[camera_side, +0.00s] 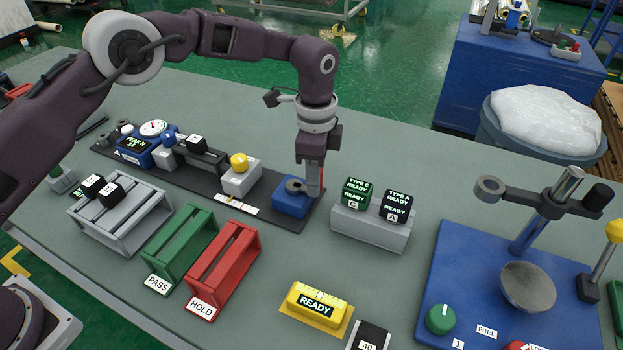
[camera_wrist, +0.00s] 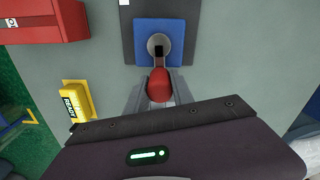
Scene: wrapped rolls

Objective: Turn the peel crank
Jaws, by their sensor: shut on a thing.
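The peel crank has a blue base (camera_side: 288,209) at the right end of a dark strip on the table. In the wrist view, its blue base (camera_wrist: 180,40) carries a round grey hub (camera_wrist: 158,42) with a short black arm leading to a red knob (camera_wrist: 159,84). My gripper (camera_side: 315,191) is down at the right side of the crank. In the wrist view, my gripper (camera_wrist: 159,92) has a grey finger on each side of the red knob and is shut on it. In the side view the fingers mostly hide the knob.
A grey stand (camera_side: 368,230) with two dark READY blocks stands close right of my gripper. A red HOLD rack (camera_side: 224,264) and green PASS rack (camera_side: 181,250) are front left. A yellow READY unit (camera_side: 317,303) lies in front. A blue test base (camera_side: 475,275) is at right.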

